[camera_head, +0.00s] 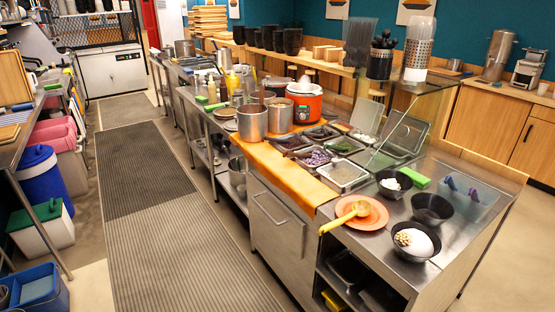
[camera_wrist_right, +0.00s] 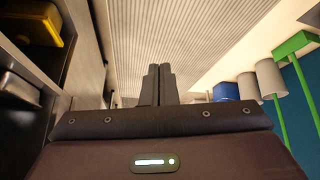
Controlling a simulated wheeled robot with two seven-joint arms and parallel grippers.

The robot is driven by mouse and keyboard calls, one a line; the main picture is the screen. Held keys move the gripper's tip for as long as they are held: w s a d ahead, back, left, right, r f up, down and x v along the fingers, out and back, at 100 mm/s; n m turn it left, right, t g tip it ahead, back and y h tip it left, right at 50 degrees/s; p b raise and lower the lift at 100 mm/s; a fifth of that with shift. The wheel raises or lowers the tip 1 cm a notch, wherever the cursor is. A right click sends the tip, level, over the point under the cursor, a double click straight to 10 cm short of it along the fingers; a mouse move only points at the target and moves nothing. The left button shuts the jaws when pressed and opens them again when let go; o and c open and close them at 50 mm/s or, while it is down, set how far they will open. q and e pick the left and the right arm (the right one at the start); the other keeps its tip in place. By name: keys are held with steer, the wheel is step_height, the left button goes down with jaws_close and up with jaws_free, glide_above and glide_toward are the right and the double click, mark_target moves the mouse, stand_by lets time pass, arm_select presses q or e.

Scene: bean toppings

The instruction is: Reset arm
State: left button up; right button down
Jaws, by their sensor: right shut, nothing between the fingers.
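My right gripper (camera_wrist_right: 156,85) shows in the right wrist view. Its two dark fingers are together with nothing between them, and they point out over the ribbed floor mat (camera_wrist_right: 190,40). Neither of my arms shows in the head view, and my left gripper is in no view. On the near end of the steel counter, a black bowl (camera_head: 415,242) holds white food with pale beans on one side. A yellow ladle (camera_head: 345,217) rests on an orange plate (camera_head: 372,213) to its left.
An empty black bowl (camera_head: 432,209), a bowl with white pieces (camera_head: 394,183) and a clear bin (camera_head: 466,200) stand nearby. Topping trays (camera_head: 345,174) and an orange cooker (camera_head: 304,103) sit farther back. The striped mat (camera_head: 170,210) leaves the aisle clear.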

steer(key=s+d+f+m+g+h, duration=0.1)
steer(key=s+f, duration=0.4)
steer(key=s, duration=0.8)
steer(key=s+d+f+m+g+h, duration=0.1)
steer(key=s+d+f+m, duration=0.3)
steer(key=s, duration=0.9)
steer(key=s+d+f+m+g+h, duration=0.1)
steer(key=s+f, duration=0.5)
steer(key=s, duration=0.7)
steer(key=d+m+h, duration=0.1)
steer(key=d, duration=0.1)
steer(key=shift+s+d+f+m+g+h, duration=0.15)
steer(key=shift+d+f+m+g+h, duration=0.15)
steer(key=shift+f, duration=0.05)
